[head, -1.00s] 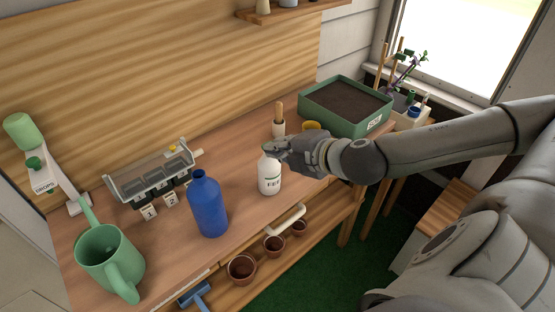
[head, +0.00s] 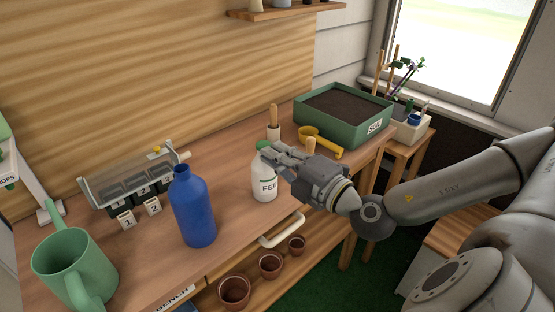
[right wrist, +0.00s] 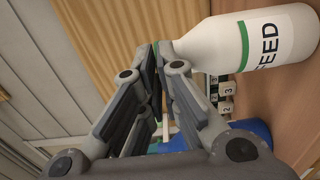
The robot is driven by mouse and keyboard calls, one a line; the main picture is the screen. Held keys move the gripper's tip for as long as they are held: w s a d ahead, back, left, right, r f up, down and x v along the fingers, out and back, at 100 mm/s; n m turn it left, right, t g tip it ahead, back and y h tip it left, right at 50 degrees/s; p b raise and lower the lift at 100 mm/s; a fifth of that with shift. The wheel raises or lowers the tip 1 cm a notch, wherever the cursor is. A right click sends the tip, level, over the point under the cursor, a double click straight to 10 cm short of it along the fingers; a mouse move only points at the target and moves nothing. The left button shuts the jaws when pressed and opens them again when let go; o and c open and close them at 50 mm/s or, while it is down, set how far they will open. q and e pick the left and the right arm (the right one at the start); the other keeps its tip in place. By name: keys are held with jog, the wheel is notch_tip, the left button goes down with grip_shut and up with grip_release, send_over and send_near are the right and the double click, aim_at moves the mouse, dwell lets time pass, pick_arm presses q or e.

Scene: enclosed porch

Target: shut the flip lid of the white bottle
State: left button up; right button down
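The white bottle (head: 264,183) stands upright on the bench, with a green band and "FEED" lettering. Its green top (head: 262,145) shows partly at my fingertips; I cannot tell how far its lid is open. My right gripper (head: 269,153) is beside the bottle's top, coming from the right. In the right wrist view the bottle (right wrist: 230,45) lies sideways across the upper right. There the fingers (right wrist: 160,65) are drawn together, with nothing visible between them, and hide part of the top. Whether they touch it is unclear. My left gripper is out of view.
A blue bottle (head: 192,212) stands left of the white bottle, with a green watering can (head: 75,265) farther left. A yellow scoop (head: 322,140) and a green soil tray (head: 365,132) are behind my gripper.

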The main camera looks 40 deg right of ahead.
dwell(0.4)
jog(key=c, duration=1.7)
grip_release()
jog(key=shift+o, duration=0.2)
